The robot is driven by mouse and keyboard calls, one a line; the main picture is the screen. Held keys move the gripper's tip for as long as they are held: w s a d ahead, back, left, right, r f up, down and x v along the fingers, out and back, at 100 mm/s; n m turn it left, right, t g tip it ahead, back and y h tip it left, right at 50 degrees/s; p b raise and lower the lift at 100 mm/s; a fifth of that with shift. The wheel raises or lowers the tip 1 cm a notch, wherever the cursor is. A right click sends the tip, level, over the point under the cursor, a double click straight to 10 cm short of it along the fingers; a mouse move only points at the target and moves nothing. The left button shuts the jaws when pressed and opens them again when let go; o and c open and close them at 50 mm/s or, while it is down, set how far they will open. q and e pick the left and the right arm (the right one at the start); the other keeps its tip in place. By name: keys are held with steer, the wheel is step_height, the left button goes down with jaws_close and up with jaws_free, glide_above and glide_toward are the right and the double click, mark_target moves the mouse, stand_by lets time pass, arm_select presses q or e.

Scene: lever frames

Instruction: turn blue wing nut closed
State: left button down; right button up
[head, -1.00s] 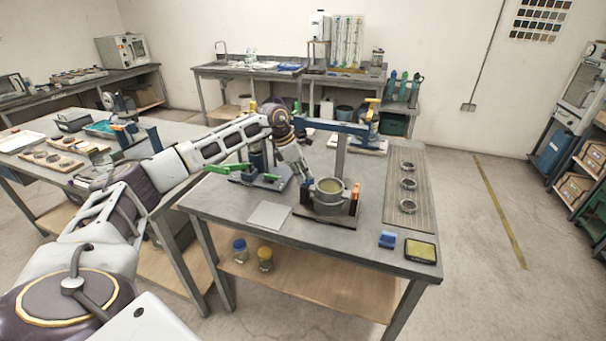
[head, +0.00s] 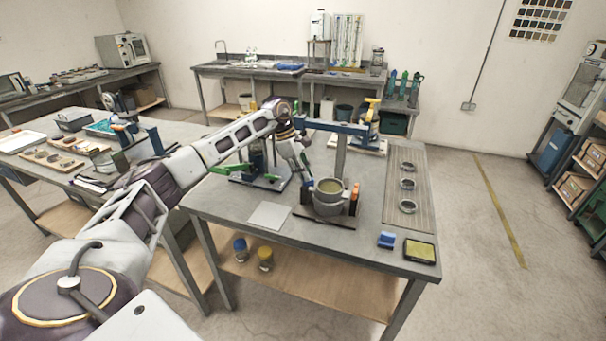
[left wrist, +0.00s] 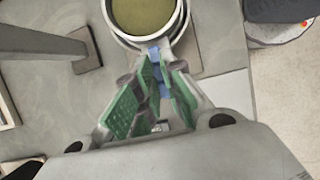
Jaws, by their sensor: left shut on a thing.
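The blue wing nut (left wrist: 155,55) is on the near side of a round metal pot (left wrist: 181,22) filled with an olive-green material. In the left wrist view my left gripper (left wrist: 160,75) has its green-padded fingers shut on the wing nut, hiding part of it. In the head view my left gripper (head: 304,174) reaches down to the left side of the pot (head: 328,203), where a bit of blue (head: 309,185) shows. An orange part (head: 354,198) stands at the pot's right side. My right gripper is not in view.
The pot stands on a grey workbench (head: 240,197). A post with a blue arm (head: 335,126) rises behind it. A green-handled device (head: 262,178) is to the left. Metal rings (head: 407,184) lie on a ribbed board at right. A blue block (head: 386,240) and a yellow-topped pad (head: 420,251) are near the front.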

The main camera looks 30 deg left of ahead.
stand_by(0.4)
arm_select(q)
steer(key=c, duration=1.5)
jaws_free()
steer(key=shift+v, duration=6.05)
steer(key=shift+a+f, duration=0.1)
steer(key=shift+a, duration=0.05)
